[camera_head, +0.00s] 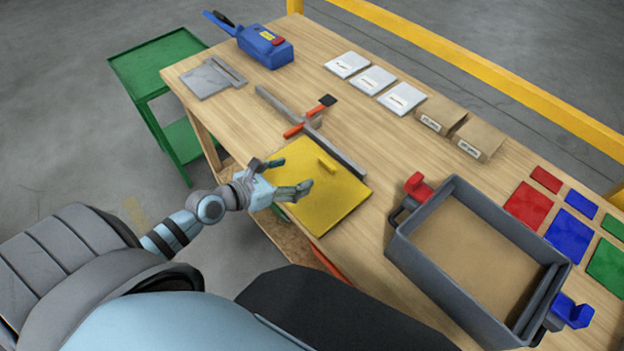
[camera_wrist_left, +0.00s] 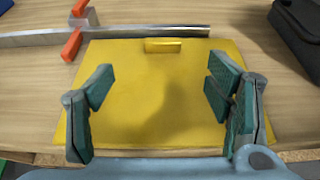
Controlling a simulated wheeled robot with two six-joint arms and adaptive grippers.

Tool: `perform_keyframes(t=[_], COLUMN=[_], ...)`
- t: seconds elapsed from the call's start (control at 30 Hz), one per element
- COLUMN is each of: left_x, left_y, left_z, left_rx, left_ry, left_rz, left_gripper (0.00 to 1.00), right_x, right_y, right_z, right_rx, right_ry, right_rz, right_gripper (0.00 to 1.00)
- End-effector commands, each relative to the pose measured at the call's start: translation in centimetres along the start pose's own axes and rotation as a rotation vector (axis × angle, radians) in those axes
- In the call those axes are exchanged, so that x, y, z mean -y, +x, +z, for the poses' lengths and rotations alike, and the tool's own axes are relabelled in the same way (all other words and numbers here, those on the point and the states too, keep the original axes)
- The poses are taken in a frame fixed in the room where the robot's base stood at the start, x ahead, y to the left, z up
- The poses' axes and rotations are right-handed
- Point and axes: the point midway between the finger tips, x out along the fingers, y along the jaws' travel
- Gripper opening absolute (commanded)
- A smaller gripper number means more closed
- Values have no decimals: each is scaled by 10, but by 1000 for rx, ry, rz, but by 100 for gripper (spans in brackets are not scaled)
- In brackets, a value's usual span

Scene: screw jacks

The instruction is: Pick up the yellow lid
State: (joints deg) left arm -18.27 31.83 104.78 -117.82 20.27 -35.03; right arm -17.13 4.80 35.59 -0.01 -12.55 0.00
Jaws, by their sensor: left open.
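The yellow lid (camera_head: 325,195) lies flat on the wooden table near its front edge. It has a raised yellow handle (camera_head: 327,162) along its far side. In the left wrist view the lid (camera_wrist_left: 130,80) fills the middle, with its handle (camera_wrist_left: 177,46) near the far edge. My left gripper (camera_head: 291,177) is over the near left part of the lid, open and empty. In the left wrist view its fingers (camera_wrist_left: 157,95) are spread wide above the lid, short of the handle. I cannot tell the exact height above the lid. My right gripper is not in view.
A metal bar (camera_head: 312,133) with an orange-handled clamp (camera_head: 322,106) lies along the lid's far edge. A grey crate (camera_head: 408,258) with red and blue latches stands to the right. A blue tool (camera_head: 265,47), white packets (camera_head: 372,80) and cardboard boxes (camera_head: 440,115) are farther back.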

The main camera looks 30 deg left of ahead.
Motion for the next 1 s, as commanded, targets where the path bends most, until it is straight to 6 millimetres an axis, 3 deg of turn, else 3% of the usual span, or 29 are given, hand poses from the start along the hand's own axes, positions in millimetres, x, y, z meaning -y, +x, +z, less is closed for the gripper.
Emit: perform_keyframes(t=[0.1, 0.5, 0.73, 0.77, 1.0], left_x=[1, 5, 5, 5, 5], left_y=[34, 99, 104, 104, 104], left_z=[-3, -2, 0, 0, 0], left_rx=[5, 2, 0, 1, 1], left_ry=[-6, -6, -3, -3, -4], left_rz=[0, 0, -1, 0, 0], left_gripper=[73, 73, 73, 72, 33], right_x=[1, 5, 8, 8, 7], right_y=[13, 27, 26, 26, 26], right_z=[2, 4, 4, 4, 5], right_rx=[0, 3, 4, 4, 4], right_ry=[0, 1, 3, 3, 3], right_rz=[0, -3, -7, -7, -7], right_gripper=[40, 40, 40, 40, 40])
